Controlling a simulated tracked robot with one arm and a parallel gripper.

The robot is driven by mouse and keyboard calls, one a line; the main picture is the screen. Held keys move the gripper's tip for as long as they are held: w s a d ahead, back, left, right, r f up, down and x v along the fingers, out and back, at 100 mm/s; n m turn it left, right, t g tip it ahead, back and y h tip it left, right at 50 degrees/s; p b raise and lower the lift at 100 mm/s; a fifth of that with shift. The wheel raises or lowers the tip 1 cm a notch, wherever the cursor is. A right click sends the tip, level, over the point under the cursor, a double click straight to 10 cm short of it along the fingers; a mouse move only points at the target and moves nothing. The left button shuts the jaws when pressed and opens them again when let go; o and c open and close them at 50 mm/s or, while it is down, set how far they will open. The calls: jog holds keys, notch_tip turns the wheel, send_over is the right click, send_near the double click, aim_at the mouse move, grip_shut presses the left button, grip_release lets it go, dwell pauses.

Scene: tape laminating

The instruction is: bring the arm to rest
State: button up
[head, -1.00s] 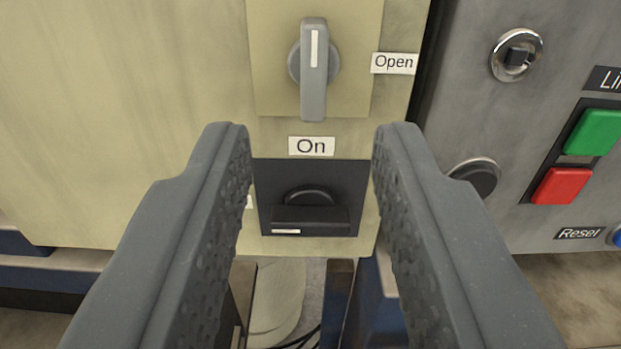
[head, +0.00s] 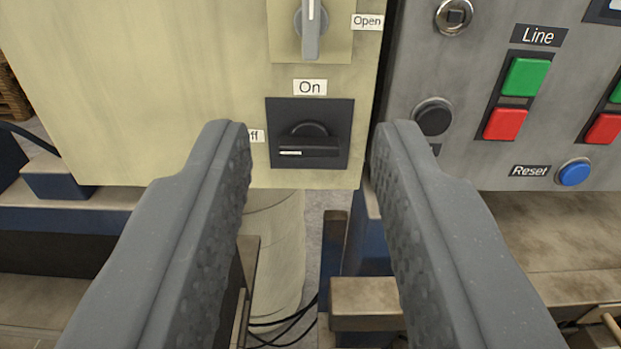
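My gripper (head: 310,130) is open and empty. Its two grey fingers reach up from the bottom of the head view with a wide gap between them. In that gap shows a black rotary switch (head: 308,148) on a beige cabinet (head: 170,90). The switch handle lies horizontal, with its white mark at the left end. An "On" label sits above it and a partly hidden "Off" label to its left. The fingertips appear in front of the cabinet's lower part; I see no contact with the switch.
A grey handle (head: 311,30) beside an "Open" label points upright above the switch. A grey panel (head: 460,80) at right has green, red and blue buttons (head: 574,172). Blue and tan machine frames (head: 365,240) and cables lie below. Open space shows beneath the cabinet.

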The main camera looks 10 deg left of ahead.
jog(key=s+a+f+m+g+h+b, duration=0.2)
jog(key=s+a+f+b, duration=0.3)
jog(key=s+a+f, duration=0.8)
jog(key=s+a+h, duration=0.1)
jog(key=s+a, duration=0.1)
jog(key=a, duration=0.2)
jog(key=shift+s+b, duration=0.3)
jog(key=shift+b, duration=0.05)
jog(key=shift+f, duration=0.1)
